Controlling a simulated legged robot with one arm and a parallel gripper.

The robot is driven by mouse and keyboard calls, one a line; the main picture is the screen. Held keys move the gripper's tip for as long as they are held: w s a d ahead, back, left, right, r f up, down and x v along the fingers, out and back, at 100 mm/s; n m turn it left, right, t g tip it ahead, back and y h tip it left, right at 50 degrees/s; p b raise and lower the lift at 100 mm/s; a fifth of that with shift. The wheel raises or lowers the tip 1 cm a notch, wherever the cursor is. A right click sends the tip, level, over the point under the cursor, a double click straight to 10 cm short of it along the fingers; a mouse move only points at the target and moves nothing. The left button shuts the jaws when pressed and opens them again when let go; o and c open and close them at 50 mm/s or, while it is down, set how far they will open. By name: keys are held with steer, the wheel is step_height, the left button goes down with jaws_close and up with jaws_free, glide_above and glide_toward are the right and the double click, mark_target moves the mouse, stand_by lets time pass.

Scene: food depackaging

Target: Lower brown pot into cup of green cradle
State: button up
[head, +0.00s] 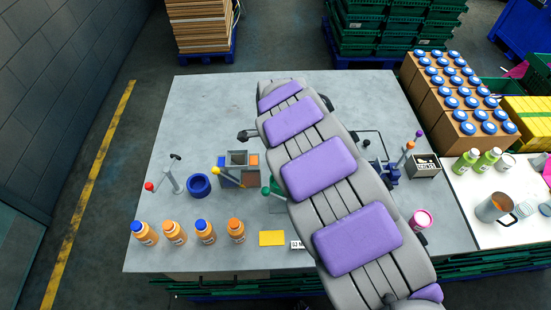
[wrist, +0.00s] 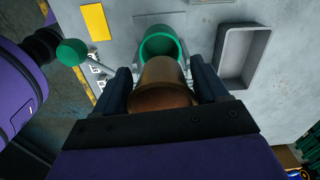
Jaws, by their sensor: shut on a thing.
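In the wrist view, my gripper (wrist: 161,88) is shut on a brown pot (wrist: 162,84), with a dark finger on either side. The round green cup of the cradle (wrist: 161,41) lies just beyond the pot. The pot's far edge overlaps the cup's near edge in the picture; I cannot tell whether they touch. A green ball knob (wrist: 71,52) on a rod is left of the cup. In the head view, my arm covers the pot, the cup and my gripper; a bit of green (head: 268,190) shows at the arm's left edge.
In the wrist view, a grey tray (wrist: 224,60) lies right of the cup and a yellow card (wrist: 95,22) lies upper left. In the head view, orange bottles (head: 206,232) line the table's front left, and a blue ring-shaped cup (head: 199,186) stands behind them. The table's back left is clear.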

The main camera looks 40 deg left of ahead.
steer(key=shift+f+b, duration=0.65)
steer(key=shift+f, duration=2.5)
steer(key=shift+f, duration=0.25)
steer(key=o, duration=1.1)
steer(key=shift+o, duration=0.2)
steer(key=shift+r, duration=0.1)
